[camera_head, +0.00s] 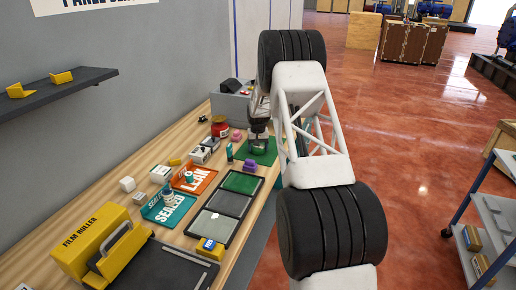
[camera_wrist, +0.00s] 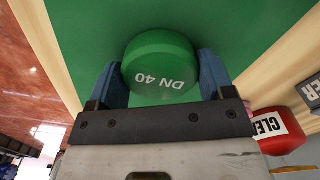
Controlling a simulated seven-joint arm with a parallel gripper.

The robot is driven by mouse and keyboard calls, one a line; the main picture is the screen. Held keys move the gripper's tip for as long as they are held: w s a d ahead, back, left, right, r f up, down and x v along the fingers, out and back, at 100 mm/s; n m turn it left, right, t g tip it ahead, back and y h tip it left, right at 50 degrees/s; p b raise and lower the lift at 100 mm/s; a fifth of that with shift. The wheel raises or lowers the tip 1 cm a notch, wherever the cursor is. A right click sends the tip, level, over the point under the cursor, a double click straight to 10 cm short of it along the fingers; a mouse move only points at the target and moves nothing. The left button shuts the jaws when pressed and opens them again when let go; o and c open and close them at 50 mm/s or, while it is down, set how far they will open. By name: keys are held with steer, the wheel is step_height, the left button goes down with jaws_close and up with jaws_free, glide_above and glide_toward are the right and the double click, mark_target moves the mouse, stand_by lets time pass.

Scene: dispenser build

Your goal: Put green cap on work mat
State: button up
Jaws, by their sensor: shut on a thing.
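The green cap (camera_wrist: 160,62), marked "DN 40", sits between the two blue fingers of my gripper (camera_head: 258,138) in the wrist view. The fingers are shut on its sides. The green work mat (camera_head: 267,160) lies on the wooden bench below my gripper in the head view. The mat also fills the background behind the cap in the wrist view (camera_wrist: 85,35). The cap is over the mat. I cannot tell whether its underside touches the mat.
A red container labelled "CLEA" (camera_wrist: 282,128) is right of my gripper in the wrist view.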

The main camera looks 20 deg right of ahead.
steer(key=shift+f, duration=0.15)
steer(key=o, duration=0.9)
step_height(320, 180, up, 12)
steer(key=shift+r, duration=0.2)
stand_by(0.6)
